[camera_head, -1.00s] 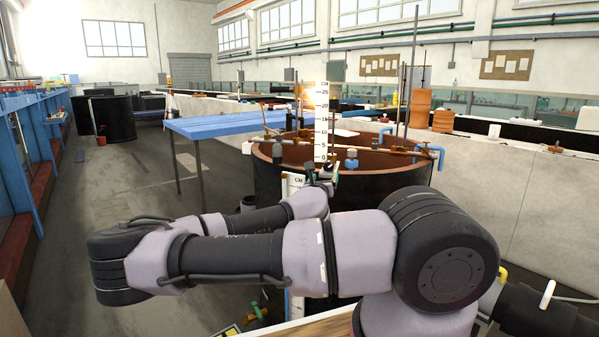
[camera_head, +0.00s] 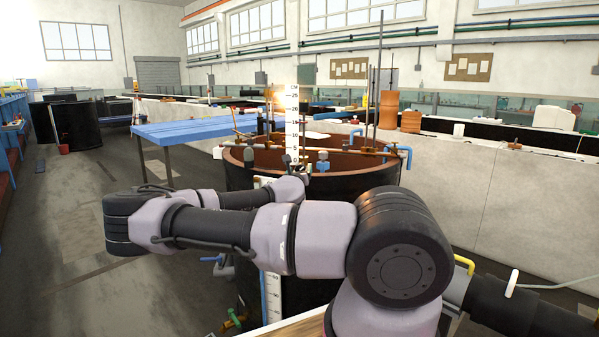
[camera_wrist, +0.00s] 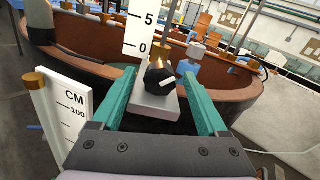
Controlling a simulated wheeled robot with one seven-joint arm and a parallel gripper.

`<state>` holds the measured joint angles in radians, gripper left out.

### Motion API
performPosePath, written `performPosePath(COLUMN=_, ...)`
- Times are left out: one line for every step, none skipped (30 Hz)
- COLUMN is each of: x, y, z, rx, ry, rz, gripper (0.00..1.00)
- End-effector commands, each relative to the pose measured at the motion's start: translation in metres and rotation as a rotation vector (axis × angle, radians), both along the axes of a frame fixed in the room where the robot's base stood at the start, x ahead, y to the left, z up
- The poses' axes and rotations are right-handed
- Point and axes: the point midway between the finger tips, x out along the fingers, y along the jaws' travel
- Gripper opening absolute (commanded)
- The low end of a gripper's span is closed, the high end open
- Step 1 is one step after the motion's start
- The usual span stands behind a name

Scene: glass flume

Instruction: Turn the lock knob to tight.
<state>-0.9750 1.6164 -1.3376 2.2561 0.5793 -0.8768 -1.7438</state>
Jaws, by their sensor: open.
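My gripper (camera_wrist: 165,88) is open, with one green finger on each side of the knob and a visible gap to each. I cannot tell how far the fingertips reach past it. In the head view the scale (camera_head: 292,120) rises from the tank rim, and my arm and the small size hide the knob's details.
A round brown-rimmed tank (camera_head: 242,160) stands behind the knob, with brass and blue fittings along its rim. A second white scale (camera_wrist: 66,115) marked 100 stands close left of my gripper. A blue table (camera_head: 195,128) is farther left.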

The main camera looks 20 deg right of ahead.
Motion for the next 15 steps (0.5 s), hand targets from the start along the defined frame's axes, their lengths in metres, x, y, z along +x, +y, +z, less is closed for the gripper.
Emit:
performPosePath(x=0.0, y=0.0001, z=0.0, rx=0.0, ry=0.0, rz=0.0, gripper=0.77)
performPosePath(x=-0.0001, y=0.0003, z=0.0, rx=0.0, ry=0.0, rz=0.0, gripper=0.77)
performPosePath(x=-0.0001, y=0.0003, z=0.0, rx=0.0, ry=0.0, rz=0.0, gripper=0.77)
performPosePath(x=-0.0001, y=0.0003, z=0.0, rx=0.0, ry=0.0, rz=0.0, gripper=0.69)
performPosePath(x=-0.0001, y=0.0003, z=0.0, rx=0.0, ry=0.0, rz=0.0, gripper=0.57)
performPosePath(x=-0.0002, y=0.0003, z=-0.0001, rx=0.0, ry=0.0, rz=0.0, gripper=0.42)
performPosePath(x=-0.0001, y=0.0004, z=-0.0001, rx=0.0, ry=0.0, rz=0.0, gripper=0.31)
performPosePath(x=-0.0002, y=0.0004, z=-0.0002, rx=0.0, ry=0.0, rz=0.0, gripper=0.19)
performPosePath(x=-0.0002, y=0.0004, z=-0.0002, rx=0.0, ry=0.0, rz=0.0, gripper=0.04)
performPosePath(x=-0.0002, y=0.0004, z=-0.0002, rx=0.0, ry=0.0, rz=0.0, gripper=0.0)
performPosePath(x=-0.0002, y=0.0004, z=-0.0002, rx=0.0, ry=0.0, rz=0.0, gripper=0.0)
performPosePath(x=-0.0002, y=0.0004, z=-0.0002, rx=0.003, ry=-0.002, rz=0.0, gripper=0.0)
performPosePath(x=-0.0003, y=0.0003, z=-0.0002, rx=0.011, ry=-0.007, rz=0.0, gripper=0.0)
performPosePath(x=-0.0003, y=0.0003, z=-0.0002, rx=0.025, ry=-0.015, rz=0.0, gripper=0.0)
performPosePath(x=-0.0003, y=0.0002, z=-0.0004, rx=0.051, ry=-0.03, rz=0.001, gripper=0.0)
